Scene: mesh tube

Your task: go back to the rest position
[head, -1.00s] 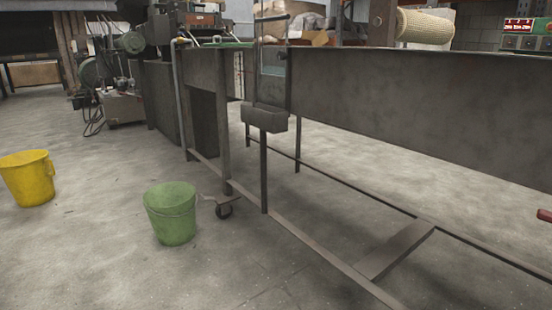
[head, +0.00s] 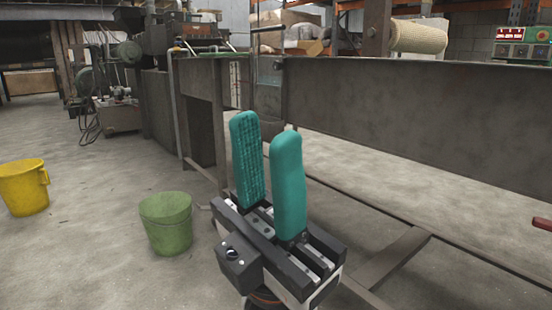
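My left gripper (head: 263,140) stands in the lower middle of the head view, its two teal padded fingers pointing up. The fingers are apart, with an empty gap between them. It is in front of the long grey metal trough, apart from it as far as I can tell, and hides part of its frame. My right gripper is not in view.
A green bucket (head: 166,226) stands on the floor left of the gripper, and a yellow bucket (head: 24,188) farther left. The grey trough (head: 420,110) runs across the right. A mesh roll (head: 418,37) lies behind it. Floor at left is mostly clear.

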